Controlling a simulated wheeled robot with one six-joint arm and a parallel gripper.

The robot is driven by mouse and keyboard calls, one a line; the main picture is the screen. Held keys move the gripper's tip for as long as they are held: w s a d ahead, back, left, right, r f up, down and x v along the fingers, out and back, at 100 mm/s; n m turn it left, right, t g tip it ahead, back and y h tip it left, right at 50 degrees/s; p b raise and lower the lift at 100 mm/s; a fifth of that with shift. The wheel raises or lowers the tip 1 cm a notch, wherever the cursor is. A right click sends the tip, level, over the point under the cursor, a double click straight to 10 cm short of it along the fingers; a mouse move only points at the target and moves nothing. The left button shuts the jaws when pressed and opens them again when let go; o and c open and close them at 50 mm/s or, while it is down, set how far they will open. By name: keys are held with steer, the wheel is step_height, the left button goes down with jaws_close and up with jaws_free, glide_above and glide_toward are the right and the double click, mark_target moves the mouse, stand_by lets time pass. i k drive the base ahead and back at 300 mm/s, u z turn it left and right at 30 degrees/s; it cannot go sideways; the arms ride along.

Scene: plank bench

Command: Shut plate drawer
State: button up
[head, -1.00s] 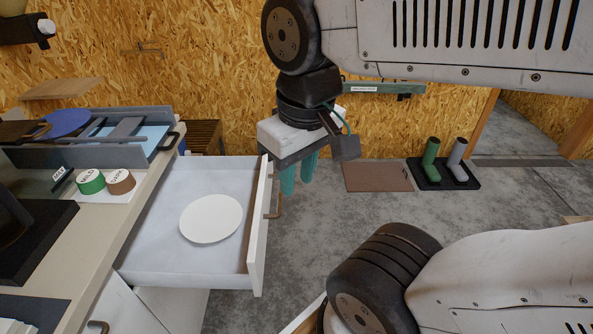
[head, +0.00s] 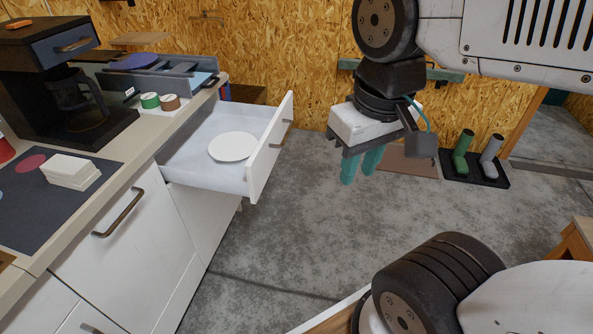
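The counter holds a coffee maker (head: 75,105), green and brown labelled rolls (head: 150,101) and a stack of white blocks (head: 70,171). Grey floor (head: 290,235) lies clear beside the drawer.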

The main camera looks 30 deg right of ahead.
mark_target(184, 158)
steer(key=u, duration=0.7)
steer(key=k, duration=0.1)
steer(key=z, duration=1.4)
steer(key=i, duration=1.15)
steer(key=z, duration=0.9)
steer(key=k, duration=0.8)
steer(key=u, duration=1.4)
steer(key=i, duration=0.45)
